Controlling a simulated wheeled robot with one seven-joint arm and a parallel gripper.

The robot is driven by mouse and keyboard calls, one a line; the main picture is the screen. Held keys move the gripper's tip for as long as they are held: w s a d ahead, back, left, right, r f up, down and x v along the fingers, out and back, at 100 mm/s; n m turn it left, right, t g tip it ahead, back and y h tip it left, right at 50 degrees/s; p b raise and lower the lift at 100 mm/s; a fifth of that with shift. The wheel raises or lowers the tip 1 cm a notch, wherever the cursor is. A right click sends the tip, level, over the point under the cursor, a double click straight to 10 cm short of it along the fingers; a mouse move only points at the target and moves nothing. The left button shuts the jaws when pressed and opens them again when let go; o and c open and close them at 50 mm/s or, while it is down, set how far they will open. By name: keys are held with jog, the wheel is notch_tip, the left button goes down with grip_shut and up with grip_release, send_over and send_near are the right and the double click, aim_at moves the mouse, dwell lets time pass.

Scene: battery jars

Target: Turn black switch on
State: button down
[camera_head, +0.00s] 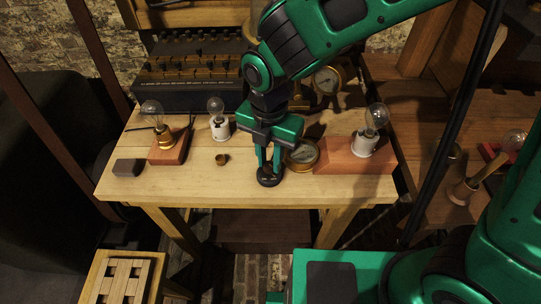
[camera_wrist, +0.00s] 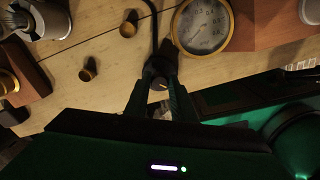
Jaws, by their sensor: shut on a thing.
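The black switch (camera_head: 269,181) is a round, dark piece on the front part of the wooden table. My gripper (camera_head: 270,168) points down at it, with its two fingers on either side of the switch's top. In the wrist view my gripper (camera_wrist: 160,88) is shut on the knob of the black switch (camera_wrist: 159,83), which shows a small yellow mark. A dark cable runs up from the switch in that view. The fingers hide part of the switch, and I cannot tell whether it is on or off.
On the left are a small brass cup (camera_head: 222,159), a white bulb holder (camera_head: 219,128), a red-brown lamp block (camera_head: 171,148) and a grey block (camera_head: 128,168).

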jog(key=shift+m, duration=0.3)
jog(key=m, duration=0.3)
jog(key=shift+m, duration=0.3)
jog(key=m, duration=0.4)
jog(key=shift+d+m, duration=0.1)
jog(key=shift+m, duration=0.2)
jog(key=m, duration=0.4)
jog(key=shift+r, duration=0.1)
jog(key=shift+m, duration=2.5)
jog(key=shift+w, duration=0.1)
jog(key=c, duration=1.5)
grip_release()
jog(key=shift+r, duration=0.1)
